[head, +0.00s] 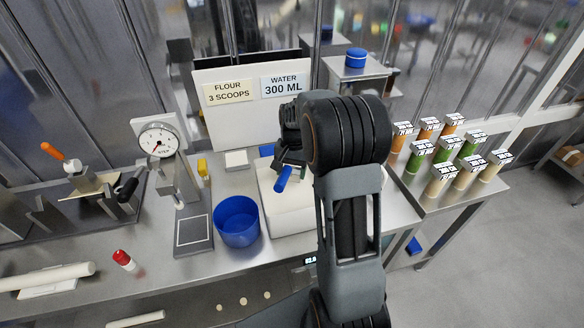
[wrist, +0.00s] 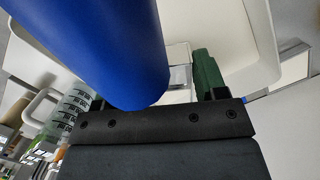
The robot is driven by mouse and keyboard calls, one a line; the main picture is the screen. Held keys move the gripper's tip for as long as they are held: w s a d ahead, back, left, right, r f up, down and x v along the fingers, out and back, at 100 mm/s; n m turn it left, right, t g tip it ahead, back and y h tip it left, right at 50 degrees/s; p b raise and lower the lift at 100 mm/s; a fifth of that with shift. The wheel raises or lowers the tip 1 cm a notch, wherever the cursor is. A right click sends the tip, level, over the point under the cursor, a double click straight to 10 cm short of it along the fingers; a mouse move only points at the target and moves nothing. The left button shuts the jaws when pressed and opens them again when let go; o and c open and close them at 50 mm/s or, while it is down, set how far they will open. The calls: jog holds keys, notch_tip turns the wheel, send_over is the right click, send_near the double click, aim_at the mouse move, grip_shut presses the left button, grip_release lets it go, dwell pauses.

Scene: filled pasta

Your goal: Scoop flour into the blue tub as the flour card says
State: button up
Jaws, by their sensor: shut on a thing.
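The flour card (head: 228,92) on the white board reads "FLOUR 3 SCOOPS". The blue tub (head: 237,222) stands on the steel bench, open at the top; I cannot make out its contents. Right of it is a white bin (head: 293,219), partly hidden by my arm. My gripper (head: 289,161) is over the bin, shut on a blue handle (head: 283,179), which looks like the scoop's. The blue handle (wrist: 115,50) fills much of the wrist view. The scoop's bowl is not clearly visible, so I cannot tell whether it holds flour.
A water card (head: 283,84) reads "WATER 300 ML". A dial scale (head: 159,141) and a grey pad (head: 193,235) are left of the tub. A red-capped shaker (head: 124,260) lies at the front left. Several labelled jars (head: 440,180) stand at right.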

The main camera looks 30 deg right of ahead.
jog(key=shift+f+b, duration=1.7)
jog(key=shift+f, duration=1.2)
notch_tip(320, 180, up, 12)
jog(key=p, duration=0.9)
jog(key=shift+r, duration=0.2)
jog(key=s+a+f+m+p, duration=0.1)
jog(key=s+a+f+m, duration=0.1)
jog(key=a, duration=1)
jog(key=s+a+f+m+t+h+p, duration=0.1)
jog(key=s+a+f+m, duration=0.1)
jog(key=a, duration=1)
jog(key=shift+s+a+m+p, duration=0.25)
jog(key=shift+s+m+p, duration=0.15)
jog(key=shift+m, duration=0.5)
